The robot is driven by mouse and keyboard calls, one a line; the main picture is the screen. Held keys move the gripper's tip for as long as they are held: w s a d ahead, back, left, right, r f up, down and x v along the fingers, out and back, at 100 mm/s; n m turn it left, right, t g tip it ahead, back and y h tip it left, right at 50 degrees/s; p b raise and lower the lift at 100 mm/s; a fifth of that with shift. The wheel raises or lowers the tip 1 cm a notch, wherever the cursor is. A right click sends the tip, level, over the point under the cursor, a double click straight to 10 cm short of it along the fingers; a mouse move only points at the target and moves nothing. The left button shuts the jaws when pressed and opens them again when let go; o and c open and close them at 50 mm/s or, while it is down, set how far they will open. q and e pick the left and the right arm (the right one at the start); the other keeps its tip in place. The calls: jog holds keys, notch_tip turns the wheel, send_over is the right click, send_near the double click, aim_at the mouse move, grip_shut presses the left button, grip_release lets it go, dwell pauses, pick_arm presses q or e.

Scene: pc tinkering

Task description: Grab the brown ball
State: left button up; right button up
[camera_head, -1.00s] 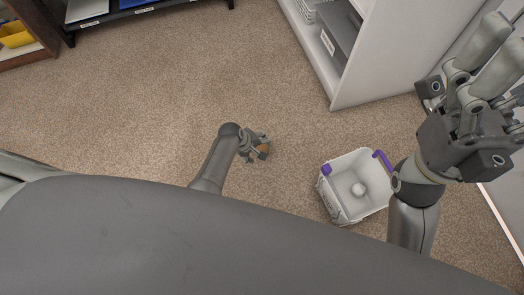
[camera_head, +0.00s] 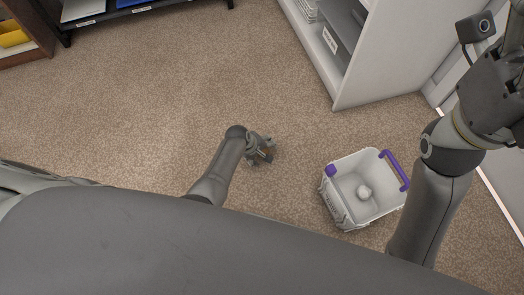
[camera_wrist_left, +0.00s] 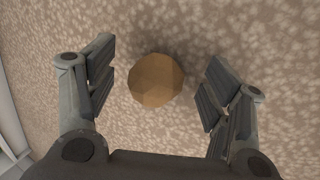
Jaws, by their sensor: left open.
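The brown ball (camera_wrist_left: 155,79) rests on the carpet in the left wrist view. It sits between the two spread fingers of my left gripper (camera_wrist_left: 157,84), with a gap on each side. In the head view my left gripper (camera_head: 262,150) is low over the carpet left of the white bin, and it mostly hides the ball there. My right gripper (camera_head: 497,92) is partly in the head view at the right edge. Its fingers are cut off by the frame.
Darker shelves (camera_head: 140,12) are at the top left. The carpet around my left gripper is clear.

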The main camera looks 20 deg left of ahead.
pick_arm(q)
jog(key=c, duration=0.9)
jog(key=shift+r, duration=0.2)
